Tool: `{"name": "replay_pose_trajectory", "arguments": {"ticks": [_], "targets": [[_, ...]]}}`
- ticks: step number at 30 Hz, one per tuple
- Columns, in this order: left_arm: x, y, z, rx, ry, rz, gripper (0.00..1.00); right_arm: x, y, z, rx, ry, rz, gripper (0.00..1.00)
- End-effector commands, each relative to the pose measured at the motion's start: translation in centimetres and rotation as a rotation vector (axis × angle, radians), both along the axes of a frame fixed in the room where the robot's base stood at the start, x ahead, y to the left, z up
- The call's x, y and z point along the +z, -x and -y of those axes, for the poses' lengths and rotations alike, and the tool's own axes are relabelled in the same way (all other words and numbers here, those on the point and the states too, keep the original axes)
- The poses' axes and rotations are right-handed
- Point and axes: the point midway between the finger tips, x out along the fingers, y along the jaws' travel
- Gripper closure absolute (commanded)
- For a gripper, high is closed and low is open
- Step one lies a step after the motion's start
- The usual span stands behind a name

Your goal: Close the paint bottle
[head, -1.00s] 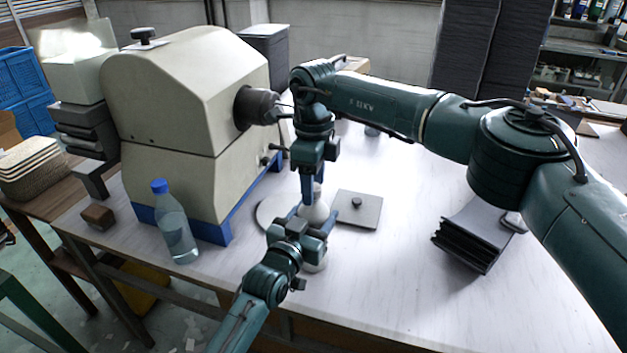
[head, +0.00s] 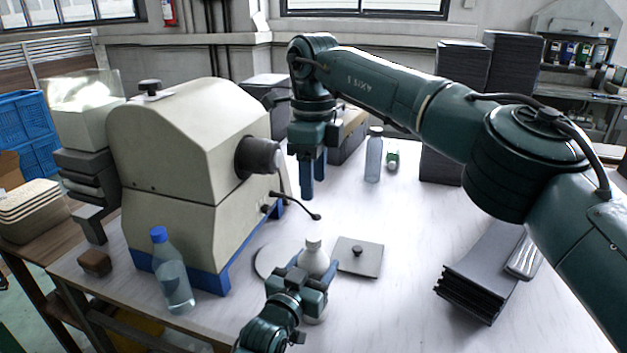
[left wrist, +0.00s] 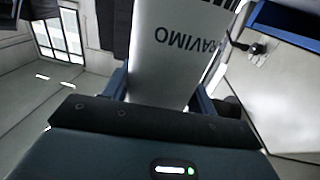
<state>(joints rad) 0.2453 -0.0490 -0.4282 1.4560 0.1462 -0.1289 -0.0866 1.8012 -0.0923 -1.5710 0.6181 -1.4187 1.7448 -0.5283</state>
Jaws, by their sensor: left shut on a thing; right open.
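The white paint bottle (head: 314,260) stands upright near the front of the table. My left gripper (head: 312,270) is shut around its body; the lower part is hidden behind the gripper. A narrow pale top piece, which looks like a cap (head: 314,241), sits on its neck; how tightly it sits I cannot tell. In the left wrist view the bottle (left wrist: 180,50), with dark lettering, fills the space between my blue fingers. My right gripper (head: 307,192) is open, empty and pointing down, above and behind the bottle and clear of it.
A large beige machine (head: 185,150) with a dark thin arm (head: 300,206) stands left of the bottle. A blue-capped clear bottle (head: 173,275) is at front left. A square plate with a knob (head: 360,262) lies right of the bottle. Dark stacked panels (head: 485,275) lie farther right; the table between is clear.

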Motion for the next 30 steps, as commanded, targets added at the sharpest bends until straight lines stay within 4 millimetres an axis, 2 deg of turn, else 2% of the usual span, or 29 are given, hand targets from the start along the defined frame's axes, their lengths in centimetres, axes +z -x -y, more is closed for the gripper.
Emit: {"name": "replay_pose_trajectory", "arguments": {"ticks": [2,3,12,20,25,30], "targets": [[0.0,0.0,0.0,0.0,0.0,-0.001,1.0,0.0,0.0,0.0,0.0,0.0,0.0,0.48],[0.0,0.0,0.0,0.0,0.0,-0.001,0.4,0.0,0.0,0.0,0.0,0.0,0.0,0.48],[0.0,0.0,0.0,0.0,0.0,0.0,0.17,-0.1,0.0,0.0,0.0,0.0,0.0,0.48],[0.0,0.2,-0.1,0.0,0.0,0.0,0.17,-0.1,0.0,0.0,0.0,0.0,0.0,0.48],[-0.1,1.8,-0.9,0.001,-0.001,0.0,0.17,0.0,0.0,0.0,0.0,0.0,0.0,0.48],[-0.1,5.2,-2.5,0.0,-0.002,-0.001,0.17,0.0,0.0,0.0,0.0,0.0,0.0,0.48]]}}
